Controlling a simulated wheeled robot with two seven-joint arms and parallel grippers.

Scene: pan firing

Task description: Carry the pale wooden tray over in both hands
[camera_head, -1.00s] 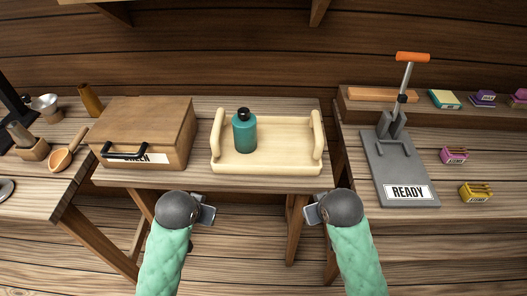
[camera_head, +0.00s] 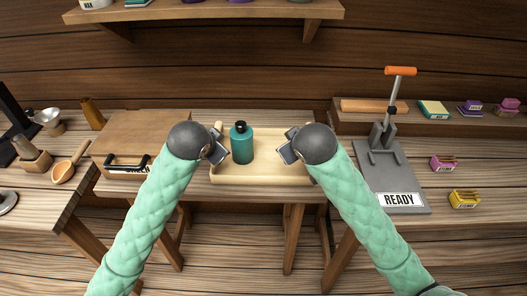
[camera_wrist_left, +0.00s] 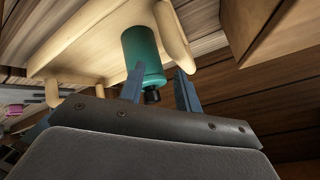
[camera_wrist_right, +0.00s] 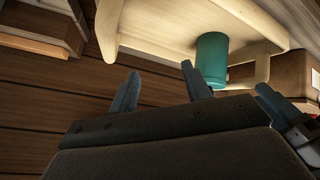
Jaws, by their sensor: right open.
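The pale wooden tray (camera_head: 262,179) sits on the middle table, with a teal bottle (camera_head: 242,145) with a black cap standing in it. My left gripper (camera_head: 218,149) is over the tray's left side, left of the bottle. In the left wrist view its fingers are apart, with the bottle (camera_wrist_left: 142,52) and a tray handle (camera_wrist_left: 173,38) beyond them. My right gripper (camera_head: 287,151) is over the tray's right side, its fingers apart and empty. A tray handle (camera_wrist_right: 107,28) shows beyond them in the right wrist view. Both arms hide parts of the tray's ends in the head view.
A brown box (camera_head: 135,132) with a black handle stands left of the tray, partly behind my left arm. A grey lever press (camera_head: 385,165) marked READY is on the right table. A wooden spoon (camera_head: 68,167) lies on the left table. A shelf (camera_head: 200,12) hangs above.

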